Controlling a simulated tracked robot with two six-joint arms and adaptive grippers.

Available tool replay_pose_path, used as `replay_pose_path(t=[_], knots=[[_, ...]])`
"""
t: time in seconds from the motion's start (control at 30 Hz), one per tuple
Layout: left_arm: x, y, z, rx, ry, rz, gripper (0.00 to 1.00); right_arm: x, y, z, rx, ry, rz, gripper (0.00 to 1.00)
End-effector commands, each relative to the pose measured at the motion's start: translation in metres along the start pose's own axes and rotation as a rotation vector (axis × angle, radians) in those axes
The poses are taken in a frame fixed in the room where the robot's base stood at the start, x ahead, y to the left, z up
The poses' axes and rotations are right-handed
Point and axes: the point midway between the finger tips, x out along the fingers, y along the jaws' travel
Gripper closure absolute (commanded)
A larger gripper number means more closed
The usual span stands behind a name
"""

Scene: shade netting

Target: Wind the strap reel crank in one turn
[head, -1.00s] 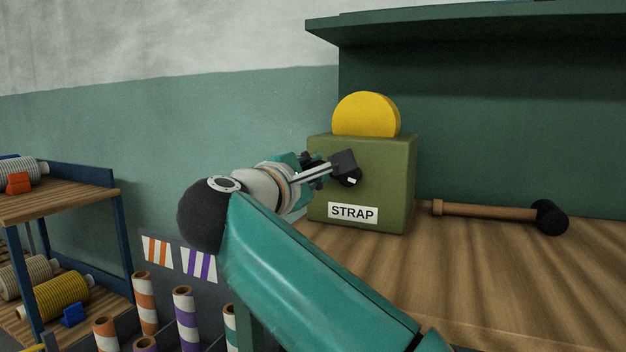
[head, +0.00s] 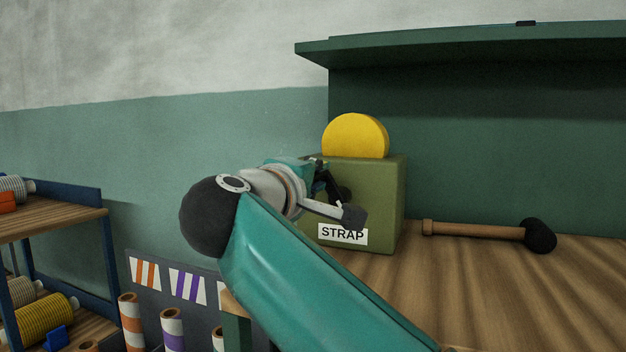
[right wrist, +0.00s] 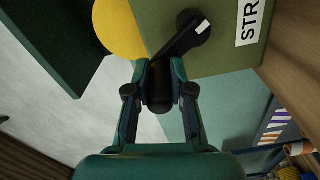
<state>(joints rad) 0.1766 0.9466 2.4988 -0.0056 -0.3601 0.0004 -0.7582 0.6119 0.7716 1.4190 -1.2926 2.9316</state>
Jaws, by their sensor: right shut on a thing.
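The olive strap reel box (head: 385,200) stands on the wooden bench with a yellow disc (head: 356,136) rising from its top. Its front has a white STRAP label (head: 343,233), partly covered by a fingertip in the head view. My right gripper (head: 345,206) is in front of the box. In the right wrist view its fingers (right wrist: 159,78) are shut on the black handle of the crank (right wrist: 180,42). The crank arm runs from that handle to a round hub on the box front, with a white mark at the hub end. My left gripper is not in view.
A wooden-handled mallet (head: 485,231) lies on the bench (head: 480,290) right of the box. A green shelf (head: 450,45) overhangs behind. At the left stand a rack with spools (head: 45,318) and several striped rolls (head: 131,320). The bench front is clear.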

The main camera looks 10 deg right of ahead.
Motion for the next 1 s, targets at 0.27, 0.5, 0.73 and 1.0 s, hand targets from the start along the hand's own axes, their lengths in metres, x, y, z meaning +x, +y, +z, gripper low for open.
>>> replay_pose_path(t=[0.27, 0.5, 0.73, 1.0], knots=[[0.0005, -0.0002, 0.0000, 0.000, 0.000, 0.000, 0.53, 0.0007, -0.0023, 0.0027, 0.011, -0.010, -0.006, 1.00], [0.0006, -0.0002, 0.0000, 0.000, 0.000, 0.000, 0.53, 0.0008, -0.0030, 0.0023, 0.009, -0.009, -0.008, 0.68], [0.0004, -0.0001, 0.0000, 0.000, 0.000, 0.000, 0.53, 0.0005, -0.0019, 0.0014, 0.009, -0.006, -0.004, 0.53], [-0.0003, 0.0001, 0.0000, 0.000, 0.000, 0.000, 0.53, 0.0002, -0.0021, -0.0001, -0.012, -0.004, -0.003, 0.53]])
